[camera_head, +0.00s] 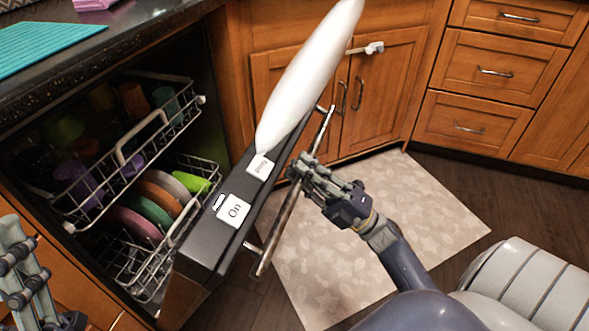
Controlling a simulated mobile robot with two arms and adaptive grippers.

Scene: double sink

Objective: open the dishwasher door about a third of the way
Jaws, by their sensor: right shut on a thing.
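The dishwasher door (222,205) is tilted partly open, its dark top edge showing white labels, one reading "On" (233,210). A long bar handle (290,205) runs along the door's outer face. My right gripper (303,168) is shut on the bar handle near its middle, with the arm coming from the lower right. My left gripper (25,275) is at the lower left edge, partly cut off and away from the door; its fingertips are not clear enough to tell their state. Inside, the upper rack (125,160) and the lower rack (140,265) hold dishes.
Several coloured plates (150,205) stand in the lower rack. Dark countertop (90,50) with a teal mat (40,45) is at upper left. A pale floor mat (430,215) lies before the wooden cabinets (385,85). A white elongated shape (305,80) rises above the door.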

